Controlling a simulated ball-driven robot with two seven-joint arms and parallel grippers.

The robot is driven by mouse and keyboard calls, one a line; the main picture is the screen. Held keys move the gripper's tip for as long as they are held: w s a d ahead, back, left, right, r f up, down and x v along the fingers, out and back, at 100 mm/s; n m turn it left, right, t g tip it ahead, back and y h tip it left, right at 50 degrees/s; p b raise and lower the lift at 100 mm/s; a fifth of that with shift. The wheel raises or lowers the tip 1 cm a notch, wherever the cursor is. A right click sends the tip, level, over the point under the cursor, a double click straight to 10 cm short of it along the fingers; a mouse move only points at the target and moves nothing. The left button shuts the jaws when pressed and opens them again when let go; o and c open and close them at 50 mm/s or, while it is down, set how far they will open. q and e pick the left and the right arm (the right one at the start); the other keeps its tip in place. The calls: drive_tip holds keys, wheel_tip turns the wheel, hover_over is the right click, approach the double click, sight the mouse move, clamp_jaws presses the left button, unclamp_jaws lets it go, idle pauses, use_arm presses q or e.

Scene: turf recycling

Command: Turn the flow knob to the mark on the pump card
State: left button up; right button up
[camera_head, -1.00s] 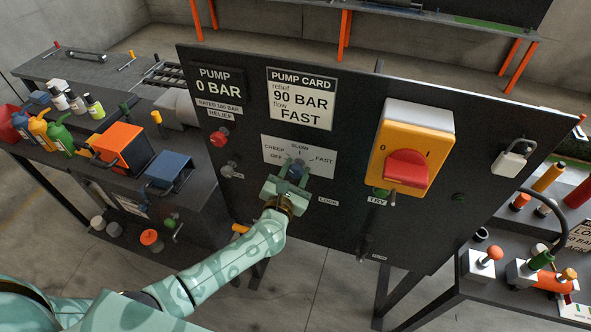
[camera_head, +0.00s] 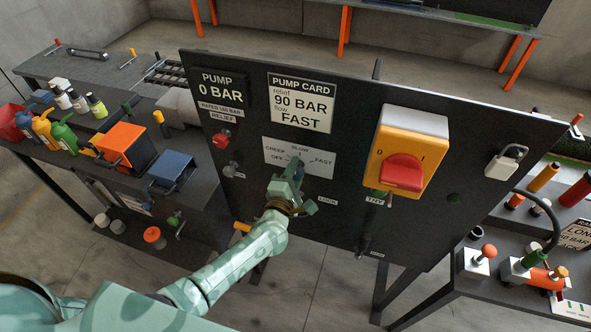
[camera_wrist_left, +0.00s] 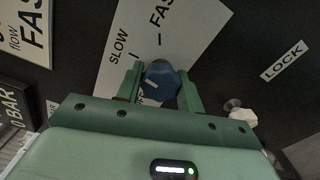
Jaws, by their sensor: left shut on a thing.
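The pump card (camera_head: 301,103) on the black panel reads relief 90 BAR, flow FAST. Below it, a white dial plate (camera_head: 318,162) carries OFF, CREEP, SLOW and FAST. The blue flow knob (camera_wrist_left: 160,80) sits between the two green fingers of my left gripper (camera_wrist_left: 161,88) in the left wrist view, and the jaws are shut on it. In the head view my left gripper (camera_head: 290,178) is at the dial, tilted, and hides most of the knob. I cannot tell exactly which mark the knob points to. My right gripper is not in view.
The pump display (camera_head: 218,84) reads 0 BAR. A red relief knob (camera_head: 222,139) is left of the dial. A yellow switch box (camera_head: 407,150) with a red handle and a padlock (camera_head: 505,162) are to the right. Benches with bottles and parts stand on both sides.

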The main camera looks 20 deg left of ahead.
use_arm(q)
drive_tip(key=m+p, duration=0.1)
drive_tip(key=m, duration=0.4)
drive_tip(key=shift+m, duration=0.3)
drive_tip(key=shift+f+m+p, duration=0.1)
drive_tip(key=shift+m+p, duration=0.4)
drive_tip(key=shift+m, duration=1.6)
drive_tip(key=shift+s, duration=0.1)
drive_tip(key=o, duration=1)
drive_tip(key=s, duration=1.6)
drive_tip(key=shift+s+a, duration=0.1)
drive_tip(key=shift+a, duration=0.1)
